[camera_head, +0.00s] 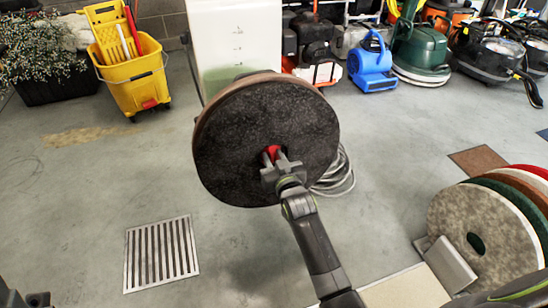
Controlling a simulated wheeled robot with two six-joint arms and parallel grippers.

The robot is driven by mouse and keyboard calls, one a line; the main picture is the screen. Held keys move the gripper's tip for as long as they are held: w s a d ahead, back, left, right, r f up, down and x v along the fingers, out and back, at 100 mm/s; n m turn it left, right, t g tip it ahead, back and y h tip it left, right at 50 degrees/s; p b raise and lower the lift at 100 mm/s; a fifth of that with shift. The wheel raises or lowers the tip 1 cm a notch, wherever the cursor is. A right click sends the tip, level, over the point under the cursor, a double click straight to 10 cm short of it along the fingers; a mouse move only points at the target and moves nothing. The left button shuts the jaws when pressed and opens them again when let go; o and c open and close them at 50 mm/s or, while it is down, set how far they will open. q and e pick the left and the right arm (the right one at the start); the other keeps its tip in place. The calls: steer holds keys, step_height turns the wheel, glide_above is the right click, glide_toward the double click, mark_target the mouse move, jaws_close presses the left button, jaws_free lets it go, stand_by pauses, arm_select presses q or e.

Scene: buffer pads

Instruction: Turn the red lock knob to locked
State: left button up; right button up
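A round, dark buffer pad (232,130) with a brown rim stands upright, facing me, in front of a pale tank. The red lock knob (271,151) is at the middle of the pad's face and is mostly hidden by my gripper. My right gripper (275,157) reaches up from the lower right, with its fingers on either side of the knob and red showing between them. It appears shut on the knob. The knob's angle and any lock marks cannot be made out. Only dark parts of my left arm show at the bottom left corner; its fingers do not show.
Several coloured pads (500,232) stand in a rack at the right. A yellow mop bucket (135,80) stands at the back left, and a blue blower (371,68) at the back right. A floor drain (161,253) lies at the lower left. A grey cable (338,175) lies behind the pad.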

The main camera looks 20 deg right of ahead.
steer(key=shift+c, duration=0.5)
jaws_close()
steer(key=m, duration=0.4)
steer(key=shift+m, duration=1.5)
